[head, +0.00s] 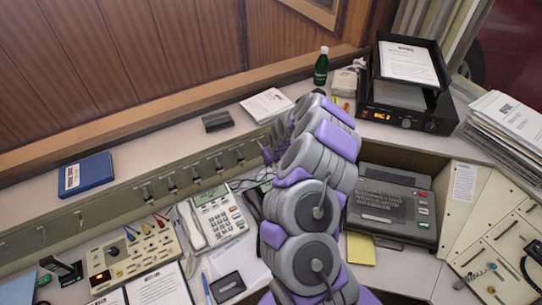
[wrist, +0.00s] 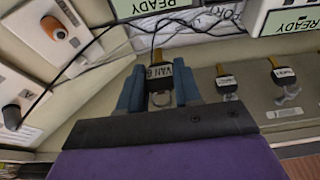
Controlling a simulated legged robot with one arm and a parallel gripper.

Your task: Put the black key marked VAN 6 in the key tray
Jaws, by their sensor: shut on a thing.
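The black key marked VAN 6 (wrist: 159,75) is between the two blue-grey fingers of my gripper (wrist: 159,64) in the wrist view. My gripper is shut on it, and its white label and metal ring show. In the head view my arm reaches to the key rail (head: 150,192), and its own links hide the fingers and the held key. A small dark shallow tray (head: 227,287) lies on the desk at the lower middle of the head view, left of my arm; I cannot tell for certain whether it is the key tray.
Other labelled keys hang beside the held one, one close to it (wrist: 228,84) and one farther right (wrist: 286,76). A desk phone (head: 218,212), a switch panel (head: 130,258) and a dark keyboard machine (head: 392,208) crowd the desk. A green bottle (head: 321,66) stands on the shelf.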

